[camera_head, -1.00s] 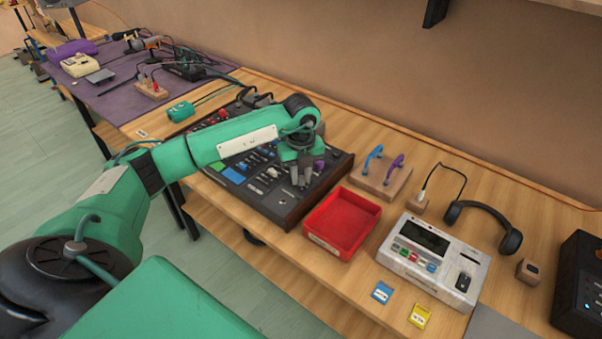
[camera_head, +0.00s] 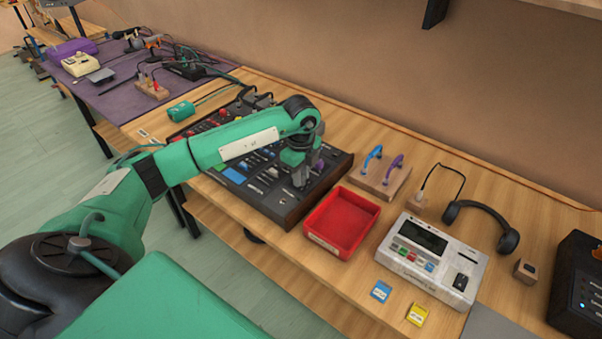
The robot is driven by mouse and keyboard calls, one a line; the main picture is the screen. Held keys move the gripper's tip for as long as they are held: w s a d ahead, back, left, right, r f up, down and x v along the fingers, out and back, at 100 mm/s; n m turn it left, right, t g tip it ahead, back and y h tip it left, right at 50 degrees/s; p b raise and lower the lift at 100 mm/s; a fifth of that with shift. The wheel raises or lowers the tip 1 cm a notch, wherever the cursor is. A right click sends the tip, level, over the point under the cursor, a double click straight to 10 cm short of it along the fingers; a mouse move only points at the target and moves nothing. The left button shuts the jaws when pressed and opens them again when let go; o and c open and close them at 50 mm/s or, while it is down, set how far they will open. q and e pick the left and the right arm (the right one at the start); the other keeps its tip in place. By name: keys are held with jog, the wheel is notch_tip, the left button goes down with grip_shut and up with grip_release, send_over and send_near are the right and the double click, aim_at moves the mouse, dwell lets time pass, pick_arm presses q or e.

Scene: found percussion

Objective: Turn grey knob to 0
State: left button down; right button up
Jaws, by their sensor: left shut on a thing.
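The dark mixing console (camera_head: 288,209) with wooden sides lies on the bench, its panel carrying several knobs, sliders and coloured buttons. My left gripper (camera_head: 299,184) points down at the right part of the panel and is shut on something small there. The grey knob is hidden or too small to make out between the fingers. A purple knob (camera_head: 319,164) shows just right of the gripper. My left arm covers much of the panel's middle. My right gripper is not in view.
A red tray (camera_head: 345,222) stands right of the console.

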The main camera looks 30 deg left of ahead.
pick_arm(q)
jog(key=shift+r, duration=0.1)
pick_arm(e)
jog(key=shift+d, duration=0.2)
pick_arm(q)
jog(key=c, duration=1.5)
grip_release()
jog(key=shift+o, duration=1.3)
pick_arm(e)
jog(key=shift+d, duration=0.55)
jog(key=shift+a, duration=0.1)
